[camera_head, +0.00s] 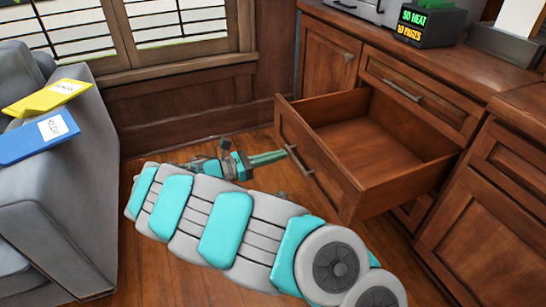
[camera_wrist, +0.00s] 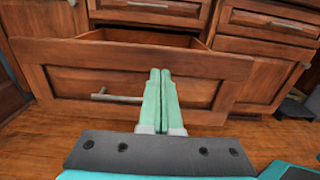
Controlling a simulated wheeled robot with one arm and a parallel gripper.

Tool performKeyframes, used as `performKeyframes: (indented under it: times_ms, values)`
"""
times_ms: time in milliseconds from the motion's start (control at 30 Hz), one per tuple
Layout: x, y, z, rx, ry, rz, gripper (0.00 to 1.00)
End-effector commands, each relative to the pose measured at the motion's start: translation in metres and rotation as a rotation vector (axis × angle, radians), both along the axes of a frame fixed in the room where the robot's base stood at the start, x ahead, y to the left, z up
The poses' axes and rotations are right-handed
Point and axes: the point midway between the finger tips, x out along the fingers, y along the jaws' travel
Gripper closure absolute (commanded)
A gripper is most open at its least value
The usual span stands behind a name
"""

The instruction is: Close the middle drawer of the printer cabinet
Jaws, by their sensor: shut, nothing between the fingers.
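The middle drawer (camera_head: 318,163) of the wooden printer cabinet (camera_head: 325,48) stands pulled far out, and its inside looks empty. Its metal handle (camera_head: 298,160) is on the front panel. In the wrist view, the drawer front (camera_wrist: 70,80) spans much of the picture, with the handle (camera_wrist: 115,97) left of the fingers. My gripper (camera_head: 284,154) is shut and empty, its green fingers pointing at the drawer front beside the handle. The fingertips also show in the wrist view (camera_wrist: 160,72), in front of the panel. I cannot tell whether they touch it.
A drawer above (camera_head: 405,88) is shut. A black box with lit text (camera_head: 428,25) and part of a grey machine (camera_head: 365,8) sit on the cabinet top. A grey sofa (camera_head: 60,195) with yellow and blue folders stands at left. Wooden floor (camera_head: 135,265) lies between.

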Motion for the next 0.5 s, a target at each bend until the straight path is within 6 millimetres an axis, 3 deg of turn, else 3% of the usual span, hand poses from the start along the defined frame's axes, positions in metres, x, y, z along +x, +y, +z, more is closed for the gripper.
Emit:
performKeyframes:
  times_ms: [300,500]
  values:
    - [0.019,-0.061,0.001,0.001,-0.002,-0.004,1.0]
    - [0.027,-0.082,0.001,0.003,-0.003,-0.001,1.0]
